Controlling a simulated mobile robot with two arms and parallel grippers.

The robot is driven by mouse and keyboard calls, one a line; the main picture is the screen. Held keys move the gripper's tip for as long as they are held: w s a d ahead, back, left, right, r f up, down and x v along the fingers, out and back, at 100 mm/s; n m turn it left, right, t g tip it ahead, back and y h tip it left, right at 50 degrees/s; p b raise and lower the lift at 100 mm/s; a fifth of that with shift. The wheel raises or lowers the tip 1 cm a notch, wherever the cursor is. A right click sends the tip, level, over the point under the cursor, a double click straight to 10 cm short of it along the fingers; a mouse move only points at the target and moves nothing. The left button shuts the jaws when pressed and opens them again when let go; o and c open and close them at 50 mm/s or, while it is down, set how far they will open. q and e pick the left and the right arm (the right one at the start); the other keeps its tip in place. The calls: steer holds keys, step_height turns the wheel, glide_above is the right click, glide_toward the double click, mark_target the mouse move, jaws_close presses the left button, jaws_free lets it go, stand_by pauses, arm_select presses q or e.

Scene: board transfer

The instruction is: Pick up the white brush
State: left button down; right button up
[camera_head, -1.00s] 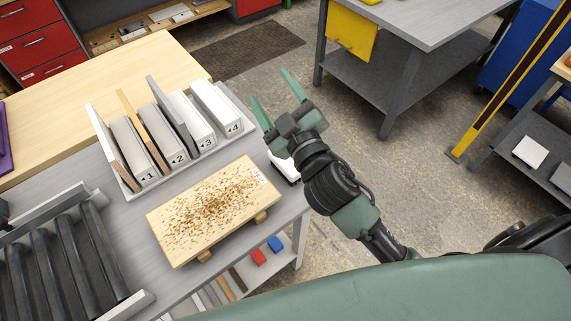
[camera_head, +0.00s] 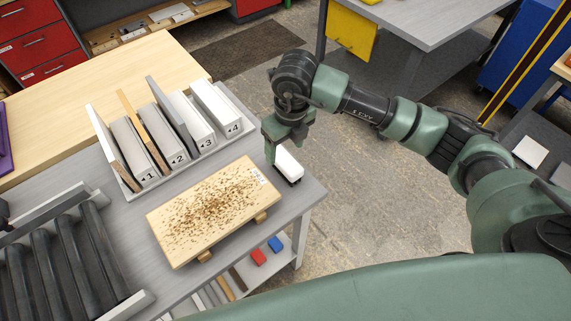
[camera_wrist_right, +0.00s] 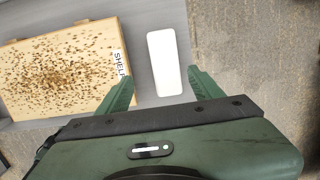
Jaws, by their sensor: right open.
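The white brush (camera_head: 289,163) rests near the right edge of the grey table, with a white top and dark underside. It also shows in the right wrist view as a white block (camera_wrist_right: 164,62). Nothing is held. Whether the fingertips are down at the brush's height is hard to tell. My left gripper is not in view.
A wooden board (camera_head: 214,211) covered in brown crumbs lies just left of the brush, labelled at one end. A rack (camera_head: 232,101) with numbered slots and upright panels stands behind it. Rollers (camera_head: 69,262) are at the left. The table edge is close to the brush's right.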

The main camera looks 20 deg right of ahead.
mark_target(285, 160)
steer(key=f+p, duration=0.1)
steer(key=f, duration=0.1)
steer(key=f+p, duration=0.1)
steer(key=f, duration=0.1)
steer(key=w+f+p, duration=0.1)
steer(key=f, duration=0.1)
steer(key=shift+d+f, duration=0.15)
steer(key=shift+d, duration=0.1)
steer(key=shift+w+f, duration=0.15)
steer(key=shift+f, duration=0.35)
jaws_close()
